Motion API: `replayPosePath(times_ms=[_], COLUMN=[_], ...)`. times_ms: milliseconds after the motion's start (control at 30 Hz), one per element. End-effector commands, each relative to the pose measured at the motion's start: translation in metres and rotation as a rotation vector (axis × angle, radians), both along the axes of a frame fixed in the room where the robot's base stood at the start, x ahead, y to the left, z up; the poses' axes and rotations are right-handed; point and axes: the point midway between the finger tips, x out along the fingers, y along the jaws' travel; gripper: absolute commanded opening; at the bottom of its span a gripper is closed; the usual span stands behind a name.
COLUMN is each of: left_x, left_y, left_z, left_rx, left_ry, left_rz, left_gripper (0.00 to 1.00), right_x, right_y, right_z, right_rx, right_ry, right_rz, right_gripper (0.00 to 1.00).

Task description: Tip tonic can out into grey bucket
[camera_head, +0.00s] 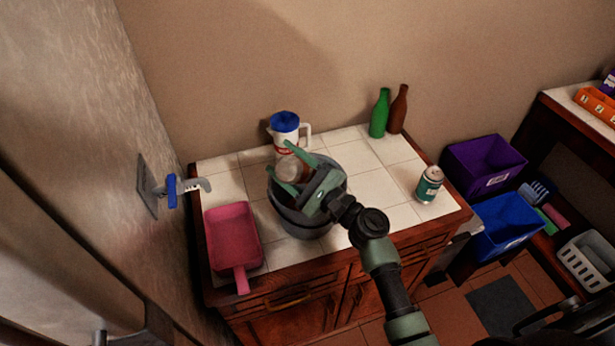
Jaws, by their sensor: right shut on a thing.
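My right gripper (282,160) is shut on a can (292,168) with a pale, brownish surface; its label is not readable. I take it to be the tonic can. The gripper holds it over the far left part of the grey bucket (302,228), which stands on the white tiled counter. The can looks tilted, but I cannot tell which way its mouth points. My gripper and wrist hide much of the bucket's opening, and its contents cannot be seen. My left gripper is not in view.
A white jug with a blue lid (285,124) stands behind the bucket. A pink dustpan (232,236) lies left. A teal can (429,185), green bottle (379,115) and brown bottle (398,110) stand right. Purple (484,160) and blue bins (506,222) are beyond the counter. Tiles right of the bucket are clear.

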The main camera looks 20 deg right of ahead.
Motion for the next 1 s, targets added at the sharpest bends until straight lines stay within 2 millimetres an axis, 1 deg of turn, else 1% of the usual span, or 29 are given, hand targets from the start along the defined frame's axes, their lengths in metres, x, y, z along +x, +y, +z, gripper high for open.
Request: replayPosePath(times_ms=[100, 1000], left_x=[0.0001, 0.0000], left_y=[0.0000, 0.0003], left_z=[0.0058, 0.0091], left_rx=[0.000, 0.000], left_ry=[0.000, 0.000], left_rz=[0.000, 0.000], left_gripper=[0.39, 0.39], right_x=[0.0011, 0.0023], right_y=[-0.0011, -0.0027], right_z=[0.0025, 0.0016], right_rx=[0.017, 0.043], right_ry=[0.017, 0.039], right_rz=[-0.001, 0.000], right_gripper=[0.07, 0.07])
